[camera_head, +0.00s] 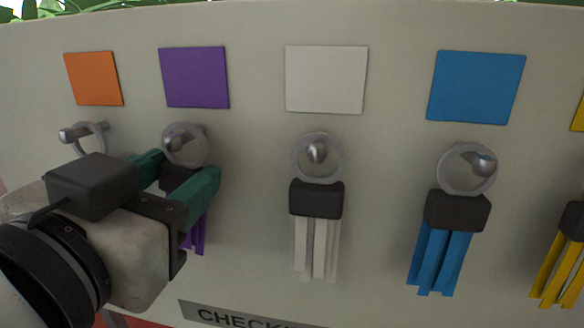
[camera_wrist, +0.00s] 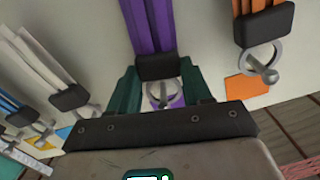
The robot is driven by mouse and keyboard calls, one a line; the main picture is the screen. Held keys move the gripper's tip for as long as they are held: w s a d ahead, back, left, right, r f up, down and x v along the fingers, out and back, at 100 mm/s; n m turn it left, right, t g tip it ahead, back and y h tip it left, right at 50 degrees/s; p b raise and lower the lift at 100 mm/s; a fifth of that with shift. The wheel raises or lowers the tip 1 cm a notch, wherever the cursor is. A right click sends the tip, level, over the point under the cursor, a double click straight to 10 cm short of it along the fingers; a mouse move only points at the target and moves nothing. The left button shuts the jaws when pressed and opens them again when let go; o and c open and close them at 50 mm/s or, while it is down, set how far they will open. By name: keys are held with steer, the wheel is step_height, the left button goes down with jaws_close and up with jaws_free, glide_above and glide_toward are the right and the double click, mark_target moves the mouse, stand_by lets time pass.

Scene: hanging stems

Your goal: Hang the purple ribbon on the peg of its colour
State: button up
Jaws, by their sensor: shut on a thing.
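The purple ribbon has purple strips (camera_head: 199,232), a dark block and a grey ring (camera_head: 186,145). My gripper (camera_head: 180,172) has green fingers shut on either side of the dark block (camera_wrist: 157,67). The ring appears around the metal peg (camera_head: 178,142) below the purple panel (camera_head: 194,78); whether it rests on the peg cannot be told. The purple strips (camera_wrist: 149,26) also show in the wrist view, which looks upside down. My gripper hides part of the ribbon in the head view.
White (camera_head: 316,240), blue (camera_head: 440,255) and yellow (camera_head: 561,262) ribbons hang to the right, each below its panel. The orange ribbon (camera_wrist: 262,8) hangs close on the other side, its ring on its peg. A sign (camera_head: 245,316) sits low on the board.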

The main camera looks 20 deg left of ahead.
steer(key=o, duration=1.1)
